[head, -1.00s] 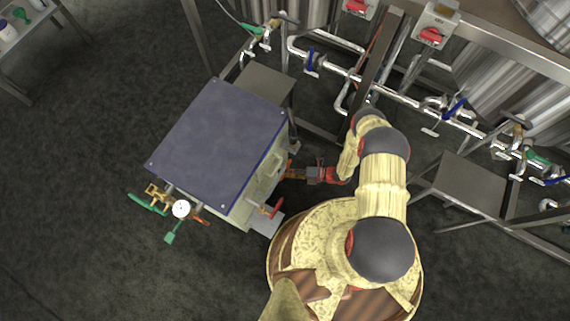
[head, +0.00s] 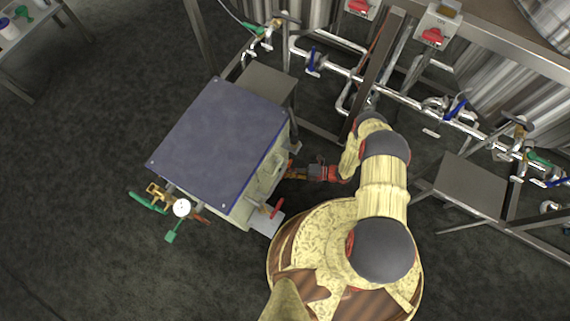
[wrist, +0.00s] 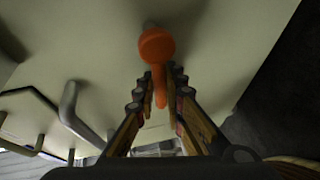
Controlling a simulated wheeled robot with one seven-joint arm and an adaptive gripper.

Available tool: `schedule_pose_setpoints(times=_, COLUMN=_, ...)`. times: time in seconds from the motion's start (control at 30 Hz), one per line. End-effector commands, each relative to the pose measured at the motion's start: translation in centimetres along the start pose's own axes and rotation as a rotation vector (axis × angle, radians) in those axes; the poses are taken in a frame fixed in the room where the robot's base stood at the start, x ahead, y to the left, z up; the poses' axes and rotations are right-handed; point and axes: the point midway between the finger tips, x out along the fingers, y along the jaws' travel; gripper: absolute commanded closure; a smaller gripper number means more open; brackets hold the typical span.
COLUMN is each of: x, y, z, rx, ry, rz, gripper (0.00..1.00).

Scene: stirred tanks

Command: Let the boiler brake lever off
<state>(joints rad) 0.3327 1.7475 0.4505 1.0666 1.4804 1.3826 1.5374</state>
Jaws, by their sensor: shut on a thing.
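The boiler (head: 222,140) is a box with a blue-grey top and pale side walls, standing left of my arm. In the wrist view an orange lever (wrist: 157,58) with a round hub stands on the pale side wall, its handle pointing down between my fingers. My gripper (head: 290,171) is at the boiler's right side wall, and it also shows in the wrist view (wrist: 161,98). Its fingers are closed around the lower part of the orange handle. In the head view the lever is mostly hidden by the gripper.
A red-handled lever (head: 276,208) sticks out low on the same boiler side. A grey bent handle (wrist: 72,105) is on the wall left of my fingers. Steel pipes with blue-handled valves (head: 312,60) run behind. Open floor lies left of the boiler.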

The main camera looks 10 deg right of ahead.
Motion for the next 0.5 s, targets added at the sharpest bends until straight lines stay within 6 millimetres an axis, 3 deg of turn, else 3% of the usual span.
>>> schedule_pose_setpoints(times=0.03, x=-0.07, y=0.03, z=0.25, rx=-0.001, ry=-0.004, rz=-0.001, gripper=1.00)
schedule_pose_setpoints(times=0.07, x=-0.07, y=0.03, z=0.25, rx=-0.001, ry=-0.004, rz=-0.001, gripper=0.88)
schedule_pose_setpoints(times=0.1, x=-0.07, y=0.04, z=0.25, rx=-0.001, ry=-0.004, rz=-0.001, gripper=0.85)
schedule_pose_setpoints(times=0.37, x=-0.03, y=0.03, z=0.11, rx=-0.001, ry=-0.002, rz=0.000, gripper=0.71)
schedule_pose_setpoints(times=0.5, x=-0.02, y=0.03, z=0.07, rx=-0.001, ry=-0.001, rz=0.000, gripper=0.70)
